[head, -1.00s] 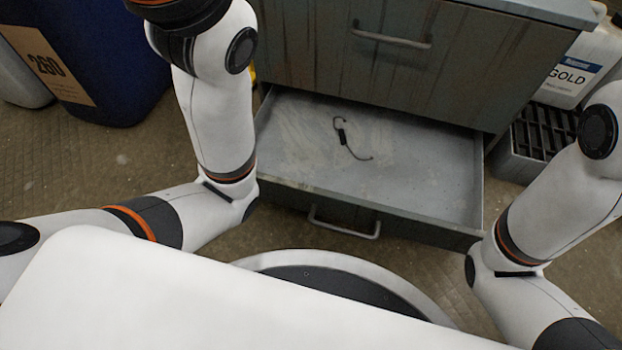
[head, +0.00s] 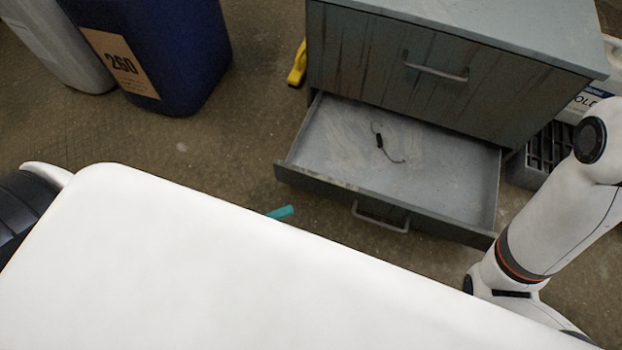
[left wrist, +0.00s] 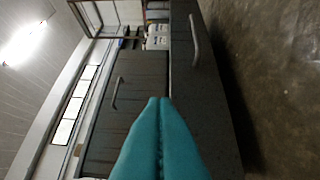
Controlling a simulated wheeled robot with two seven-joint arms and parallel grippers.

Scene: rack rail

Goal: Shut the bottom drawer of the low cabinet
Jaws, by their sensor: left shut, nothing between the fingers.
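The low cabinet (head: 440,70) is grey and worn. Its bottom drawer (head: 450,185) is pulled out, with a bar handle (head: 381,217) on its front. My left gripper (head: 283,211) shows only as a teal tip past my white body, low and left of the drawer front. In the left wrist view, the teal fingers of my left gripper (left wrist: 159,102) are together and empty, pointing toward the cabinet. The bottom drawer front (left wrist: 205,100) is beside the fingers there; contact cannot be told. My right gripper is not in view.
A dark hooked cord (head: 382,143) lies in the drawer. The closed upper drawer has a handle (head: 435,68). A blue container (head: 185,50) stands left, a yellow object (head: 298,65) by the cabinet, and a dark crate (head: 545,150) right. Floor before the drawer is open.

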